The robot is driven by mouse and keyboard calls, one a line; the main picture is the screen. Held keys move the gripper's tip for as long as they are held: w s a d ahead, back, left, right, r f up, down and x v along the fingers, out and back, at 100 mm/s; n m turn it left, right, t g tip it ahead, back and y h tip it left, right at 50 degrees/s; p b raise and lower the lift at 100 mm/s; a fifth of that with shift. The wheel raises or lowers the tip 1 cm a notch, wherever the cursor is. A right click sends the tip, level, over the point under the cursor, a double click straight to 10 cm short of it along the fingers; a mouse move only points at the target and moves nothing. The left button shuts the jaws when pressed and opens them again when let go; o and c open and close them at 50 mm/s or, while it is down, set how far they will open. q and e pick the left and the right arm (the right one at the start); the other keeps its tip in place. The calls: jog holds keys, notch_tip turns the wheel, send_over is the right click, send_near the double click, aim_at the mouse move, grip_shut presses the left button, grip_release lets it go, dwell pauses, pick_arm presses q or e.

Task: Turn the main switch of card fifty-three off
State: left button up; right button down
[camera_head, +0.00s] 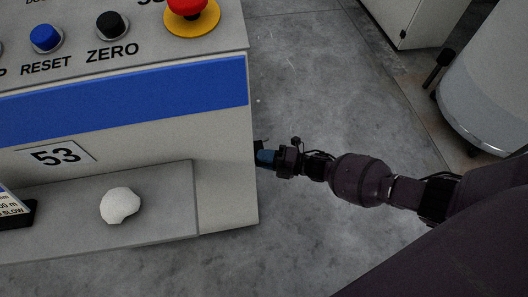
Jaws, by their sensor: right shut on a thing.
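The grey cabinet of card fifty-three (226,165) fills the left, with a blue band and a number plate reading 53 (57,155). My right arm reaches in from the right. My right gripper (264,157) is at the cabinet's right side face, shut on a small dark part there, which I take to be the main switch. The side face is turned away, so the switch's handle and its position are hidden. My left gripper is not in view.
On the cabinet's top are a blue RESET button (46,38), a black ZERO button (112,25) and a red mushroom button (187,6) on yellow. A white lump (120,205) lies on the lower ledge (165,215). Grey floor (320,90) is clear right of the cabinet.

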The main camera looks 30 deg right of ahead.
jog(key=shift+f+n+t, duration=0.2)
jog(key=shift+n+t, duration=0.1)
jog(key=shift+n, duration=0.2)
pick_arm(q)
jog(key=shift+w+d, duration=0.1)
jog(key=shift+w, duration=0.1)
pick_arm(e)
jog(key=c, duration=1)
grip_release()
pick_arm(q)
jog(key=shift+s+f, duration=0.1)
pick_arm(e)
jog(key=shift+o, duration=0.2)
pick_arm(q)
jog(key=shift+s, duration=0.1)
pick_arm(e)
jog(key=shift+s+d, duration=0.1)
jog(key=shift+d, duration=0.05)
pick_arm(q)
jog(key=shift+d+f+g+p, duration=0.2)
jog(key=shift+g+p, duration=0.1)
jog(key=shift+p, duration=0.4)
pick_arm(e)
jog(key=v, duration=1)
jog(key=shift+d, duration=0.2)
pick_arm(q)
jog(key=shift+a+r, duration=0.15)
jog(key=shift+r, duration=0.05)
pick_arm(e)
jog(key=shift+s, duration=0.1)
